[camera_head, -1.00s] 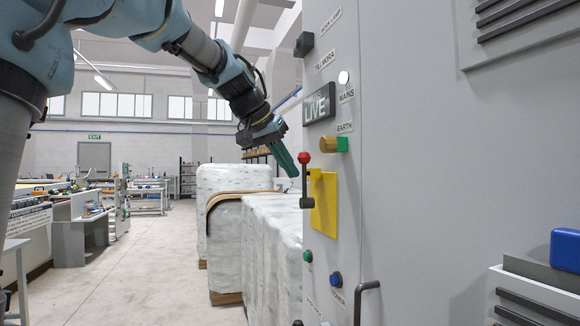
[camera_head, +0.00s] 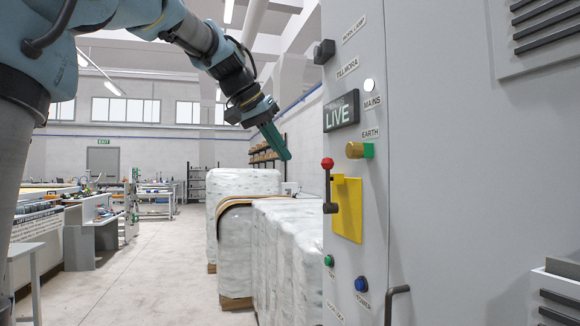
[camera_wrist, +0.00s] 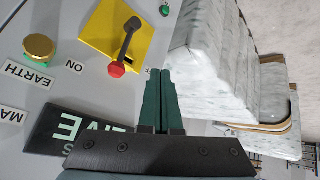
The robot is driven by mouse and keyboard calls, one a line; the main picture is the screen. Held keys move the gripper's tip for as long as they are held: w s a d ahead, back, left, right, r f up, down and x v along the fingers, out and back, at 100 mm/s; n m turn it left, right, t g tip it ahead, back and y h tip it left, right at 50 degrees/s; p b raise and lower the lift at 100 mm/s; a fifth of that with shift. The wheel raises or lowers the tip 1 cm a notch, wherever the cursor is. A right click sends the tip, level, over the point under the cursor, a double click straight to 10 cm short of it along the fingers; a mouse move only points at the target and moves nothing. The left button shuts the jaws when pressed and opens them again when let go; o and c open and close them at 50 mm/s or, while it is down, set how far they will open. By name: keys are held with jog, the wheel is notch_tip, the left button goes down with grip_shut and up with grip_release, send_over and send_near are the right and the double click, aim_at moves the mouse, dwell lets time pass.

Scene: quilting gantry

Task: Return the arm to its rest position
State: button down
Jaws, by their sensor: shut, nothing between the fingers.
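My gripper (camera_head: 285,154) has green fingers and is shut and empty. It hangs in the air left of the grey cabinet (camera_head: 440,170), clear of the panel. In the wrist view the closed fingers (camera_wrist: 161,75) point away from the camera, between the panel and the wrapped stacks. The lever with a red knob (camera_head: 327,164) sits on a yellow plate (camera_head: 347,215), its knob at the top in the head view. The lever (camera_wrist: 128,38) also shows in the wrist view, apart from the fingers. The "LIVE" sign (camera_head: 341,111) is above it.
White wrapped stacks (camera_head: 285,245) stand left of the cabinet, below my gripper. A brass earth knob (camera_head: 354,150), a green button (camera_head: 329,260), a blue button (camera_head: 361,284) and a black handle (camera_head: 393,300) project from the panel. The floor (camera_head: 165,250) at left is clear.

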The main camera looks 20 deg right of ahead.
jog(key=shift+v, duration=1.65)
jog(key=w+a+f+n+y+p, duration=0.1)
jog(key=w+a+f+n+y, duration=0.15)
jog(key=a+f, duration=0.75)
jog(key=w+a+f+n+y+p, duration=0.15)
jog(key=a+f+n, duration=0.4)
jog(key=f, duration=0.85)
jog(key=s+a+f+n+g+y+p, duration=0.1)
jog(key=s+a+f+y, duration=0.2)
jog(key=s+a+f, duration=1)
notch_tip(320, 180, down, 2)
jog(key=shift+a+f+n+y, duration=0.25)
jog(key=shift+a+n+y, duration=0.05)
jog(key=shift+a, duration=0.7)
